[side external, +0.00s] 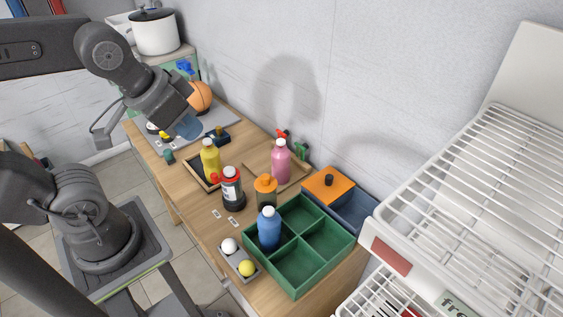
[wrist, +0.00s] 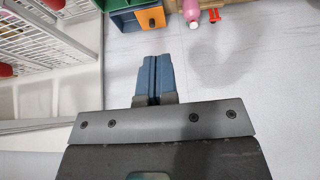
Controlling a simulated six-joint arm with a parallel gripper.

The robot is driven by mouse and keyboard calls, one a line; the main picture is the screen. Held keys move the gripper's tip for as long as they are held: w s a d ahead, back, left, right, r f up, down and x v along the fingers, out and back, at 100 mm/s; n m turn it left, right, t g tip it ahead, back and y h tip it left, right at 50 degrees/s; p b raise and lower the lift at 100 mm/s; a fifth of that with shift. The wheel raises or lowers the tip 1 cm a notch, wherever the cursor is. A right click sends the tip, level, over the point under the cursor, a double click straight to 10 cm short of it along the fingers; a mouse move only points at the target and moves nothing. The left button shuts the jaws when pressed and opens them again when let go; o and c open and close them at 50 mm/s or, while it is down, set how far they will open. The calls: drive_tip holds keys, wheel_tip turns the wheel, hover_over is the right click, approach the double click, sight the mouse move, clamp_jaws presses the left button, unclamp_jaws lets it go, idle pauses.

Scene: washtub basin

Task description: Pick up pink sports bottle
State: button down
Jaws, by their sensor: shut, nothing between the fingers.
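The pink sports bottle (side external: 281,165) stands upright on the wooden counter near the wall, on or beside a shallow wooden tray. In the wrist view part of the pink bottle (wrist: 192,12) shows at the top edge, cut off by the frame. My gripper (side external: 187,128) is above the far-left part of the counter, well away from the bottle and to its left. In the wrist view the blue fingers of my gripper (wrist: 153,75) are pressed together with nothing between them.
A green divided tray (side external: 296,290) holds a blue bottle (side external: 269,230). An orange ball (side external: 200,97) sits behind my gripper. A white rack (side external: 480,190) is at right.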

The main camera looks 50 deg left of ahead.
drive_tip(key=c, duration=1.8)
unclamp_jaws()
drive_tip(key=o, duration=1.6)
drive_tip(key=n+g, duration=0.6)
drive_tip(key=n, duration=1.1)
hover_over(281, 140)
wheel_tip(281, 140, down, 11)
drive_tip(key=f, duration=0.7)
drive_tip(key=shift+d+f, duration=0.25)
drive_tip(key=shift+d, duration=0.1)
drive_tip(key=shift+a+f, duration=0.2)
drive_tip(key=shift+f, duration=1.4)
drive_tip(key=shift+a+f, duration=0.15)
drive_tip(key=shift+f, duration=1.4)
